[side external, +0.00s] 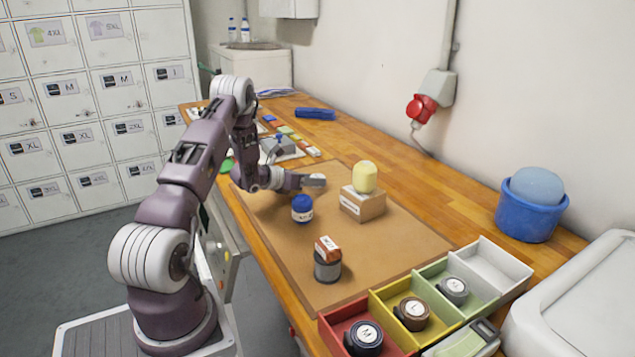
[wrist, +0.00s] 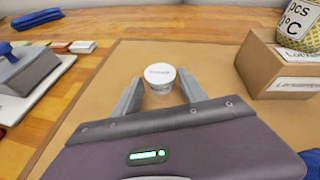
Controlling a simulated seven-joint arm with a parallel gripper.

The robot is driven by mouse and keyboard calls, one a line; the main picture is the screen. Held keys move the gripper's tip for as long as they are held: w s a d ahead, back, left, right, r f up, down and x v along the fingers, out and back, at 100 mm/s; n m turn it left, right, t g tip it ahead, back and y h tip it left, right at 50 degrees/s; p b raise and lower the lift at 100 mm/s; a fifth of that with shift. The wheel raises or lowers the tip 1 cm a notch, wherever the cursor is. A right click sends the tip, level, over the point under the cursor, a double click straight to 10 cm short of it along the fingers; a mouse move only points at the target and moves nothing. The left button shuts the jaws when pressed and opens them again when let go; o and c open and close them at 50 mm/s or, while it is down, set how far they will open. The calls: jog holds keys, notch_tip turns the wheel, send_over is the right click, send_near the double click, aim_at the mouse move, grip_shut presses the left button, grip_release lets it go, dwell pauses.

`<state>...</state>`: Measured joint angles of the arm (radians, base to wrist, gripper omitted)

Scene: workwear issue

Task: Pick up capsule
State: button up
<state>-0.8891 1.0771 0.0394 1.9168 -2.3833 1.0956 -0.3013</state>
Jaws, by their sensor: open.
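The capsule appears to be the small round container with a white printed lid (wrist: 160,72) and a pale, clear-looking body, standing upright on the brown mat in the wrist view. My gripper (wrist: 161,88) is open, with one finger to the left and one to the right of the container's near side. I cannot tell whether either finger touches it. In the side view my gripper (side external: 316,181) is low over the mat, pointing right toward a cardboard box; I cannot make out the container there.
The cardboard box (side external: 363,203) carries a yellow rounded cylinder (side external: 365,177). A blue-lidded jar (side external: 302,208) and a grey jar (side external: 327,268) with a red-brown block on top stand nearer. A coloured compartment tray (side external: 386,323) is at front right. The mat's right part is clear.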

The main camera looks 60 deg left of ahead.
jog(key=shift+w+f, duration=0.2)
jog(key=shift+w, duration=0.3)
jog(key=shift+r, duration=0.1)
grip_shut()
